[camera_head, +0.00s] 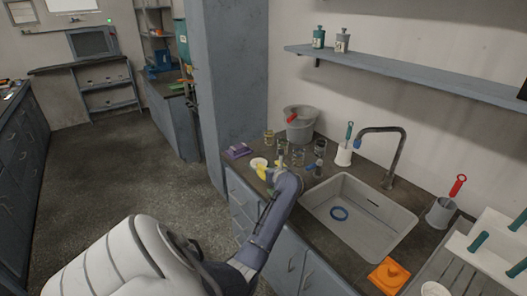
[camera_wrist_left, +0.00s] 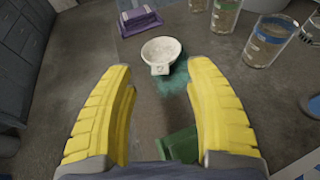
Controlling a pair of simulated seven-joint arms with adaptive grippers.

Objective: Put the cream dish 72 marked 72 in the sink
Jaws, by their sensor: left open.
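The cream dish (camera_head: 258,163) is a small round bowl on the counter, left of the sink. In the left wrist view the dish (camera_wrist_left: 161,48) lies ahead of the fingertips, with a small tab whose marking is too small to read. My left gripper (camera_head: 267,171) is open with yellow fingers, near the dish. In the left wrist view the gripper (camera_wrist_left: 160,78) has nothing gripped between its fingers. My right gripper is out of view.
A teal pad (camera_wrist_left: 178,80) lies by the dish, and a green block (camera_wrist_left: 180,146) is nearer. Several glass beakers (camera_wrist_left: 267,42) stand to the right. A purple stack (camera_head: 238,151) is at the counter's left end. A curved tap (camera_head: 397,157) rises behind the sink.

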